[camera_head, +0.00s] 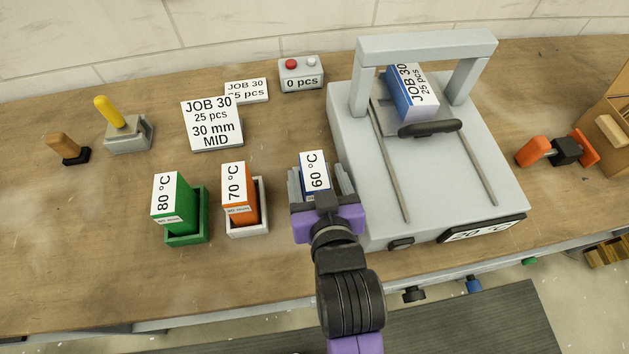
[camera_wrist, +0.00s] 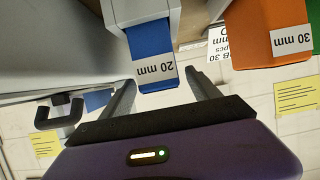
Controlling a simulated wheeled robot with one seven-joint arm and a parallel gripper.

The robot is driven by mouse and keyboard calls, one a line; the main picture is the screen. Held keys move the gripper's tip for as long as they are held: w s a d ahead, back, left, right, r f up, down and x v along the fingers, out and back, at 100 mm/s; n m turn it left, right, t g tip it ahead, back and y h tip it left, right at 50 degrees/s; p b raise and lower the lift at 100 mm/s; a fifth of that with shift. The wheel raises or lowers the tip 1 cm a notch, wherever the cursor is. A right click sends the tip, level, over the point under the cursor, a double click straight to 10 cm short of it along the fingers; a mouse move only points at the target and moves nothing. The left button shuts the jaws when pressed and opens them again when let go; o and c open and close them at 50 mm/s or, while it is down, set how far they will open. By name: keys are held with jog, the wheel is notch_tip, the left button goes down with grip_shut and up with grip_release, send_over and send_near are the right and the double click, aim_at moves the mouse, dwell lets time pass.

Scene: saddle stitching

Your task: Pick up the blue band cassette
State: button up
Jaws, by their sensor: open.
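The blue band cassette (camera_head: 314,168) has a white top label reading 60 °C and stands right of the orange and green cassettes. In the wrist view the blue cassette (camera_wrist: 150,42) shows its 20 mm label upside down, between and beyond my fingers. My gripper (camera_head: 321,183) is open, with one finger on each side of the cassette. It also shows in the wrist view (camera_wrist: 163,88), where gaps appear beside both fingers and no contact is visible. My gripper hides the cassette's lower part in the head view.
The orange cassette (camera_head: 239,195) and green cassette (camera_head: 178,206) stand in holders to the left. The grey machine (camera_head: 354,135) is close on the right, with a blue-sided block (camera_head: 399,93) on it. Job signs (camera_head: 211,123) stand behind. The bench front left is clear.

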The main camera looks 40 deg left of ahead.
aim_at(312, 163)
jog(key=p+x, duration=0.1)
jog(key=x, duration=0.4)
jog(key=shift+r, duration=0.2)
grip_shut()
